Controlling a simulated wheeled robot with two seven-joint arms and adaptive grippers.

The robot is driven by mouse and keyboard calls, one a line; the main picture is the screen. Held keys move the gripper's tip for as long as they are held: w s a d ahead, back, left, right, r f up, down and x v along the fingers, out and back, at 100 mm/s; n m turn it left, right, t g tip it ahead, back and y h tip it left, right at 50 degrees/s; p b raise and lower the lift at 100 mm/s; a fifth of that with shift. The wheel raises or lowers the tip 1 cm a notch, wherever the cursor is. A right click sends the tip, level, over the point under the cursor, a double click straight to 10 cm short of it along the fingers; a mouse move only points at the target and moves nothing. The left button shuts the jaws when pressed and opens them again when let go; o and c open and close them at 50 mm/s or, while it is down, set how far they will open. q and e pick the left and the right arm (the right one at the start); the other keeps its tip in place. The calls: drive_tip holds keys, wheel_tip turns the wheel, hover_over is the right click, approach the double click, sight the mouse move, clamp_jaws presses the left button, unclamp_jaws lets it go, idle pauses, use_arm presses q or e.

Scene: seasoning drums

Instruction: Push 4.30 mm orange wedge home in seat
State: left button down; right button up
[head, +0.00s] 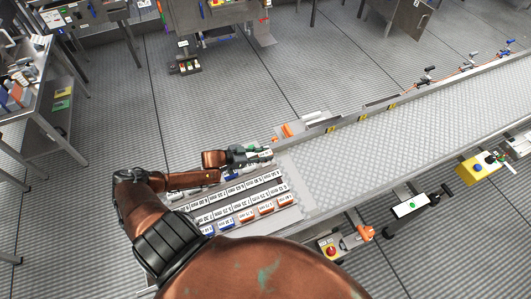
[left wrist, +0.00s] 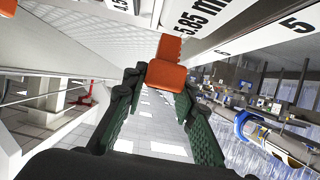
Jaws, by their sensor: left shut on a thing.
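My left gripper (head: 262,156) reaches over the far-left edge of the labelled seat rack (head: 205,212) in the head view. In the left wrist view its dark green fingers (left wrist: 160,88) are shut on an orange wedge (left wrist: 167,76), which sticks out beyond the fingertips towards white label plates. One plate (left wrist: 205,18) reads 5.85 mm. In the head view the gripper hides the held wedge, and I cannot read its size or tell how deep it sits. My right gripper is not in view.
Several orange wedges (head: 266,209) and blue wedges (head: 208,230) sit along the rack's front row. A long conveyor (head: 400,130) runs away to the right. A red button box (head: 330,249) stands at its near side. Tables stand at the upper left; the floor between is mostly clear.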

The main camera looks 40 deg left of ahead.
use_arm(q)
drive_tip(key=shift+f, duration=0.4)
idle(1.2)
idle(0.4)
drive_tip(key=shift+p, duration=0.3)
drive_tip(key=shift+w+f+b, duration=0.1)
drive_tip(key=shift+f+b, duration=0.5)
drive_tip(key=shift+f, duration=0.25)
drive_tip(key=shift+r, duration=0.15)
